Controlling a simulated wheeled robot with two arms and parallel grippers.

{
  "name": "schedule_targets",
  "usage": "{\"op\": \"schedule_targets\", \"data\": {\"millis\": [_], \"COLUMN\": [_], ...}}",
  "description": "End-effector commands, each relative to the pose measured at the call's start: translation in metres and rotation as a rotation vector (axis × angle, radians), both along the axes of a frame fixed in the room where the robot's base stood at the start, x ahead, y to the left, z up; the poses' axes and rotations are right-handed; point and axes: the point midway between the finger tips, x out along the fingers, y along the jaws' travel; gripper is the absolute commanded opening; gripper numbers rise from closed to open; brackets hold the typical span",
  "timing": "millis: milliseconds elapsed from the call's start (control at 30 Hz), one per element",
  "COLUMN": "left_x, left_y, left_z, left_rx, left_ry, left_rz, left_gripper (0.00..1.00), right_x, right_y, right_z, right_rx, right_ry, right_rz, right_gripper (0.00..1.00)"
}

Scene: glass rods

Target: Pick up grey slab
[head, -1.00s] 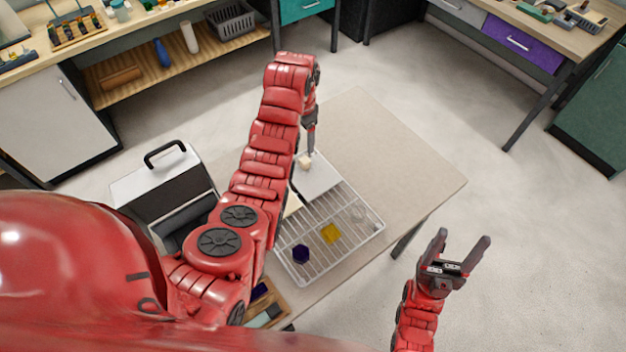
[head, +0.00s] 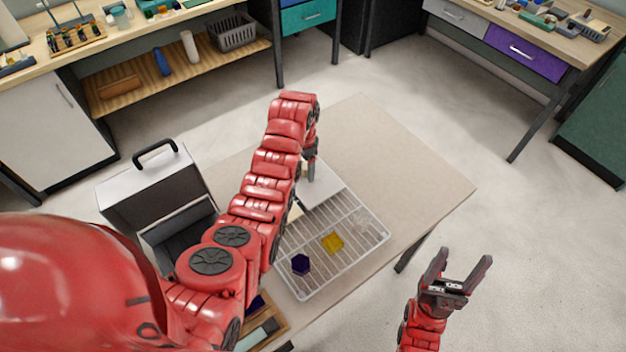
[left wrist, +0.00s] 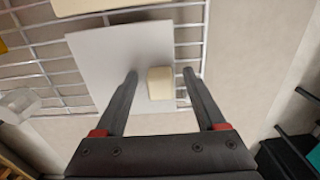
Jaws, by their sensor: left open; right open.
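A pale grey square slab (head: 322,193) lies at the far end of the wire rack on the table. The left wrist view shows the slab (left wrist: 110,65) flat, with a small cream block (left wrist: 160,84) on it near one edge. My left gripper (head: 311,178) points down over the slab. In the left wrist view my left gripper (left wrist: 160,74) is open, its fingers on either side of the cream block with gaps. In the head view the gripper hides the block. My right gripper (head: 463,262) is open and empty, off the table's right side.
The wire rack (head: 318,292) also holds a yellow piece (head: 332,243), a dark purple hexagon (head: 300,264) and a clear glass piece (head: 362,220). An open box (head: 150,186) stands left. The table's (head: 400,165) far right part is clear.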

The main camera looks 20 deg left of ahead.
Motion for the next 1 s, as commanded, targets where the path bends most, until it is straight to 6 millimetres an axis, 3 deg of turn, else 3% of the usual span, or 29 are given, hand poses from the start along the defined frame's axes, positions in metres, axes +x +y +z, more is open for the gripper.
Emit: {"op": "schedule_targets", "data": {"millis": [133, 533, 1000], "left_x": [0.0004, 0.0007, 0.001], "left_y": [-0.0001, -0.0001, -0.0002], "left_z": [-0.0001, 0.0001, 0.001], "left_rx": [0.0, 0.0, 0.0], "left_ry": [-0.001, -0.002, -0.003], "left_rz": [0.0, 0.0, 0.0], "left_gripper": [0.72, 0.01, 0.0], "right_x": [0.0, 0.0, 0.0], "right_y": [0.0001, 0.0, 0.0], "right_z": [-0.0009, -0.0009, -0.0015], "right_rx": [0.0, 0.0, 0.0], "right_ry": [0.0, 0.0, 0.001], "right_rz": [0.0, 0.0, 0.0], "right_gripper": [0.67, 0.67, 0.67]}}
